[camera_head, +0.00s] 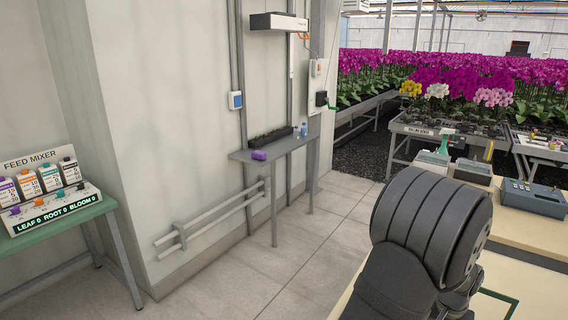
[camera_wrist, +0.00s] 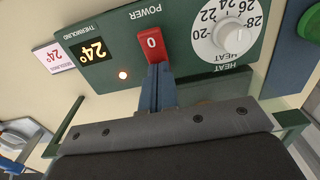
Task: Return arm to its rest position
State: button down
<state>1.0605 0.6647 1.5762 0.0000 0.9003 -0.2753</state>
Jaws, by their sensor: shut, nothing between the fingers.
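In the wrist view my gripper (camera_wrist: 158,72) is shut and empty, its narrow blue fingers close together. Its tips are right at the lower end of a red power switch (camera_wrist: 152,42) marked 0; I cannot tell whether they touch it. The switch sits on a dark green heater control panel (camera_wrist: 185,62). In the head view my arm's dark segments fill the lower right, and the gripper is out of sight there.
A cream bench (camera_head: 535,235) extends around my arm. A feed mixer (camera_head: 45,205) stands far left. Open floor (camera_head: 270,270) lies between.

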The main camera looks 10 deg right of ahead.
jog(key=shift+r, duration=0.1)
notch_tip(320, 180, up, 6)
jog(key=shift+f, duration=0.1)
jog(key=shift+r, duration=0.3)
notch_tip(320, 180, down, 7)
jog(key=shift+f, duration=0.1)
jog(key=s+a+r, duration=0.1)
jog(key=s+r, duration=0.1)
jog(key=r, duration=1)
jog(key=s+a+r+t+h, duration=0.1)
jog(key=s+a+r, duration=0.1)
jog(key=r, duration=1)
jog(key=shift+a+r, duration=0.2)
jog(key=shift+r, duration=0.05)
